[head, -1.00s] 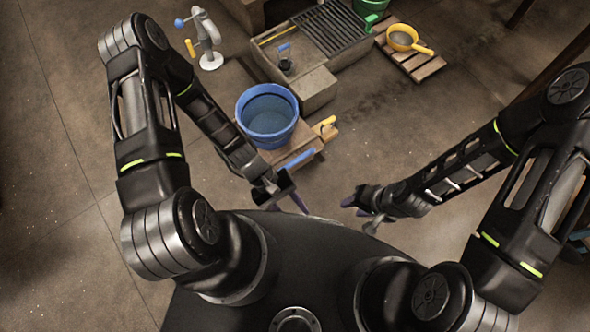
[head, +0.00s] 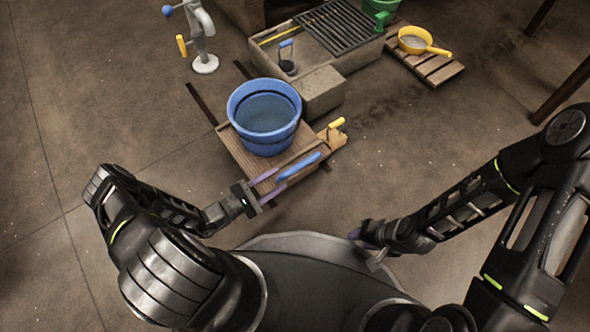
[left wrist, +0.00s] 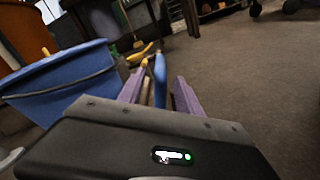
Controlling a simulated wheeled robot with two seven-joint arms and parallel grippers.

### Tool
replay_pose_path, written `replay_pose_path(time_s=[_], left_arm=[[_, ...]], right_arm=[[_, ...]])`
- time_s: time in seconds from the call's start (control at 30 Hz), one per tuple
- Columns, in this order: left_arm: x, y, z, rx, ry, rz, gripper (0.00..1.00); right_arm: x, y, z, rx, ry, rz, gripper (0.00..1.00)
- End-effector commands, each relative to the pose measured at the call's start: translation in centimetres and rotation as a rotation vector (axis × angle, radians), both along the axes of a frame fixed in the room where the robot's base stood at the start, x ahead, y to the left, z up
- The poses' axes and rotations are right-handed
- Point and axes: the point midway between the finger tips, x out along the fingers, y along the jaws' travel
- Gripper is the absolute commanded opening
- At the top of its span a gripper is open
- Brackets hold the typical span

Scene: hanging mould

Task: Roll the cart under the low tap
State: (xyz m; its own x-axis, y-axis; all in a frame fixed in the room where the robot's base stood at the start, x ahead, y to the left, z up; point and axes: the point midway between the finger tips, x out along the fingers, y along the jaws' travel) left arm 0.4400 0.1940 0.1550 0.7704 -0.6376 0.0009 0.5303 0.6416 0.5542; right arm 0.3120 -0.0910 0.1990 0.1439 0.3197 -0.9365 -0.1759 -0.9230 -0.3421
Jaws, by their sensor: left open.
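The cart (head: 236,151) is a low wooden platform bearing a blue tub (head: 265,141) with water-like contents. It has a blue bar handle (head: 298,167) at its near side. The tub also shows in the left wrist view (left wrist: 62,90), with the blue handle (left wrist: 160,80). My left gripper (head: 274,181) is open at the handle; its purple fingers flank the handle in the wrist view, with no visible grip. A grey tap stand (head: 205,62) with a blue knob and yellow lever stands at the upper left. My right gripper (head: 362,238) is low at centre right, its fingers mostly hidden.
A stone basin (head: 323,92) with a dark grating is just behind the cart. A yellow pan (head: 415,42) on a slatted wooden board and a green bucket (head: 382,8) are at the upper right. A yellow-handled wooden piece (head: 336,130) sits at the cart's right. Floor at left is clear.

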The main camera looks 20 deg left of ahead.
Motion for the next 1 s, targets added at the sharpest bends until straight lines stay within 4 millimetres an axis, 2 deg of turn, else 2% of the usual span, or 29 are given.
replay_pose_path(time_s=[0.27,0.7,1.0], left_arm=[[1.1,-1.0,-0.1,-0.002,0.000,-0.003,0.41],[5.6,-4.9,-0.1,-0.001,0.001,-0.006,0.41],[6.0,-5.1,0.0,-0.001,0.002,-0.004,0.41]], right_arm=[[0.0,0.0,-0.5,0.001,0.001,0.000,0.36],[0.3,-0.1,-2.0,0.004,-0.001,-0.002,0.36],[0.3,-0.1,-2.0,0.004,-0.001,-0.002,0.36]])
